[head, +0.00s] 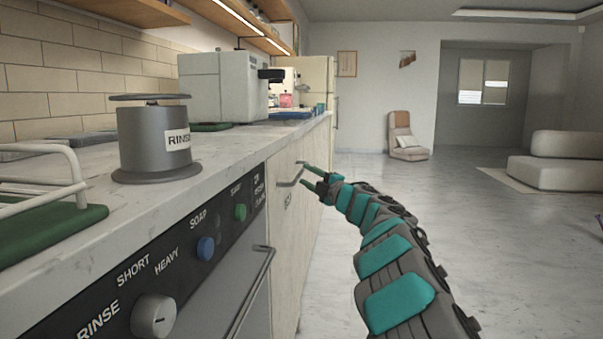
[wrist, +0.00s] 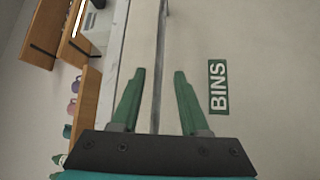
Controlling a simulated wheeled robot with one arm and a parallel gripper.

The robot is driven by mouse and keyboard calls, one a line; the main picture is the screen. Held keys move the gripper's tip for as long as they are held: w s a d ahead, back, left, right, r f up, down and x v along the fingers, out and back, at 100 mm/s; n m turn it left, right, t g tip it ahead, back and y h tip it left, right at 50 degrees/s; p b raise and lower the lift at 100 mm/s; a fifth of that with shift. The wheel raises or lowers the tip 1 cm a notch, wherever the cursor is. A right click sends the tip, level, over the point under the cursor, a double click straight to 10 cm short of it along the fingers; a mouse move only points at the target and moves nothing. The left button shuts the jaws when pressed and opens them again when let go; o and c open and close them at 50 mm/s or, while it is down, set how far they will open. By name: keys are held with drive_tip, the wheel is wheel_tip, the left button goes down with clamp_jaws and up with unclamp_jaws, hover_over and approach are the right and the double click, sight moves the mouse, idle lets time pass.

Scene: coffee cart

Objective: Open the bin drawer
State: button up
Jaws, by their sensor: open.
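The bin drawer (head: 282,225) is a pale front under the counter, past the dishwasher, and it looks closed. A green BINS label (wrist: 218,87) shows on its face in the wrist view. A grey bar handle (head: 289,183) is near the top of the drawer in the head view. My gripper (head: 304,173) has green fingers, open and pointing at the drawer close to the handle. In the wrist view the open fingers (wrist: 159,72) straddle a long thin bar or edge; I cannot tell whether they touch it.
The dishwasher panel (head: 190,255) with knobs and its bar handle (head: 255,285) is nearer on the left. A grey RINSE device (head: 150,140) and a coffee machine (head: 220,88) stand on the counter (head: 235,150). The floor (head: 480,220) to the right is clear.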

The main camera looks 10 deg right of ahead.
drive_tip(key=shift+p+x, duration=0.35)
drive_tip(key=shift+x, duration=1.55)
drive_tip(key=shift+c, duration=0.2)
clamp_jaws()
